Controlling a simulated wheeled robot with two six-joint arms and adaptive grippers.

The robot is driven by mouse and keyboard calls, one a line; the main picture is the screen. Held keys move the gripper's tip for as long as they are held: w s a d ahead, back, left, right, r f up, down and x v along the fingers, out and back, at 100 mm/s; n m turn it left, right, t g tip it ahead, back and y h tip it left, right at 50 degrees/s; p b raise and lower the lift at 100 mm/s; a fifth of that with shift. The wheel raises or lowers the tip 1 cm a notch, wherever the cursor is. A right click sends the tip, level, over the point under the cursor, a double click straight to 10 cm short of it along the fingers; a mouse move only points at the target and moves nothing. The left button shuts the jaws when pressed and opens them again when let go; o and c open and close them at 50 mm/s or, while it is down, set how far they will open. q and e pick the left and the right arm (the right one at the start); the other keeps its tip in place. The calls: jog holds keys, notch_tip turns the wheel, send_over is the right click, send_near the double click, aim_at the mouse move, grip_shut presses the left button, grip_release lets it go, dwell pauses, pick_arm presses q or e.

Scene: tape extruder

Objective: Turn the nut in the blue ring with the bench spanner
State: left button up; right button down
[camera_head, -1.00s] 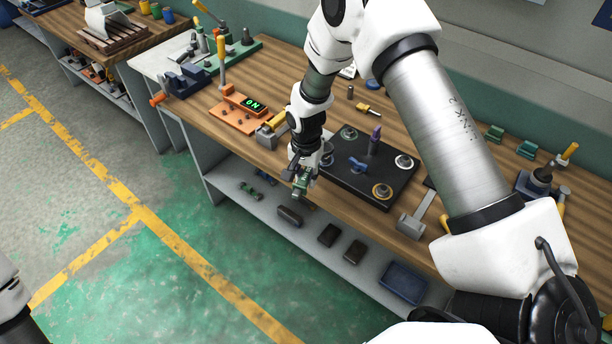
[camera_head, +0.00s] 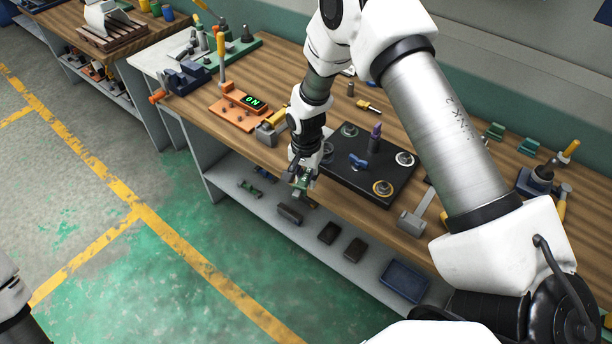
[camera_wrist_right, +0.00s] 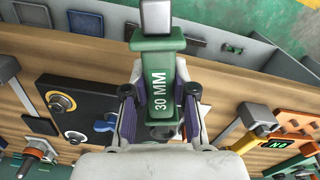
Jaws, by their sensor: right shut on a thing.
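My right gripper (camera_head: 301,182) is shut on a green spanner (camera_wrist_right: 158,85) marked "30 MM" with a grey end. In the head view it holds the tool just off the bench's front edge, at the near left of a black plate (camera_head: 345,184). The plate carries several nut-and-ring stations: a yellow ring (camera_head: 382,189), a pale ring (camera_head: 404,159) and a greenish one (camera_head: 349,131). A blue part (camera_head: 358,162) sits mid-plate. Another round station at the plate's left is partly hidden by my gripper; I cannot tell whether its ring is blue. My left gripper is out of view.
A purple-topped post (camera_head: 375,138) stands on the plate. An orange fixture (camera_head: 236,110) with a lit "ON" display and a yellow-handled grey tool (camera_head: 268,132) lie to the left. A grey hammer-shaped tool (camera_head: 412,221) lies to the right. The lower shelf (camera_head: 322,262) holds dark trays.

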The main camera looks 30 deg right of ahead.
jog(key=shift+f+b, duration=0.55)
jog(key=shift+f, duration=0.45)
jog(key=shift+w+a+m, duration=0.35)
jog(key=shift+w+m, duration=0.15)
jog(key=shift+w, duration=0.05)
jog(key=shift+w+a+m, duration=0.35)
jog(key=shift+w+m, duration=0.15)
jog(key=shift+w, duration=0.05)
jog(key=shift+w+a+m+b, duration=0.2)
jog(key=shift+w+a+m, duration=0.05)
jog(key=shift+w+m, duration=0.3)
jog(key=shift+w+a+m+b, duration=0.25)
jog(key=shift+w+m, duration=0.2)
jog(key=shift+w, duration=0.2)
